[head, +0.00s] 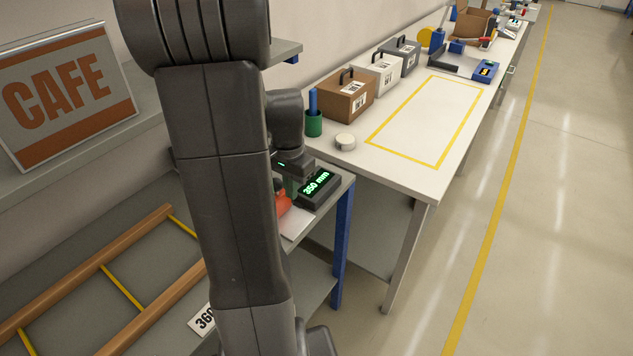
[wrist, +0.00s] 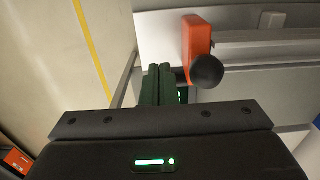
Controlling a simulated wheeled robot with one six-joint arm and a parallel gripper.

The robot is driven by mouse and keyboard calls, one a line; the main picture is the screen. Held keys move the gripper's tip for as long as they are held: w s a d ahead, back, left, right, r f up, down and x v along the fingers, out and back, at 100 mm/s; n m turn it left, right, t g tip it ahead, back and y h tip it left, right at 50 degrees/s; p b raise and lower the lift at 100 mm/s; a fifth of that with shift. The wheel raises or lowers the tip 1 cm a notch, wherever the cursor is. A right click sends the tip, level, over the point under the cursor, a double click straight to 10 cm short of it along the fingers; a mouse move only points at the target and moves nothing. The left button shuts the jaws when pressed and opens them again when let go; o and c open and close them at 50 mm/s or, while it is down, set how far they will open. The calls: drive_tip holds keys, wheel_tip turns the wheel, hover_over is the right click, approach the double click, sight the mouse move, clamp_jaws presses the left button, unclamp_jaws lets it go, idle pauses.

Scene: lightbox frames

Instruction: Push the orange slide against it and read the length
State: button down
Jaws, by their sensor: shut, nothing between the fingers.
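The orange slide (wrist: 198,38) has a round black knob (wrist: 207,71) in the wrist view. In the head view the slide (head: 283,201) is mostly hidden behind my arm. A dark display box (head: 319,187) beside it reads "350 mm" in green. My gripper (wrist: 158,70) is shut and empty, its dark green fingers just left of the slide and knob. I cannot tell whether they touch. A pale grey bar-like piece (wrist: 262,48) lies right of the slide; I cannot tell whether they touch.
A rack (head: 121,288) with wooden rails and yellow rungs and a "360" card (head: 202,319) are at lower left. A CAFE sign (head: 65,90) stands above. The white table (head: 400,155) beyond holds several cases, a green cup (head: 313,124) and a round pale item (head: 345,142).

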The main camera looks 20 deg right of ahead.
drive_tip(key=shift+w+a, duration=0.1)
idle(0.6)
drive_tip(key=shift+w+a, duration=0.55)
drive_tip(key=shift+w, duration=0.2)
idle(0.5)
drive_tip(key=shift+s+d, duration=0.1)
drive_tip(key=shift+s+d+r, duration=0.1)
drive_tip(key=shift+s+d, duration=0.15)
drive_tip(key=shift+s, duration=0.1)
wheel_tip(320, 180, up, 7)
drive_tip(key=p, duration=0.6)
drive_tip(key=shift+f, duration=0.2)
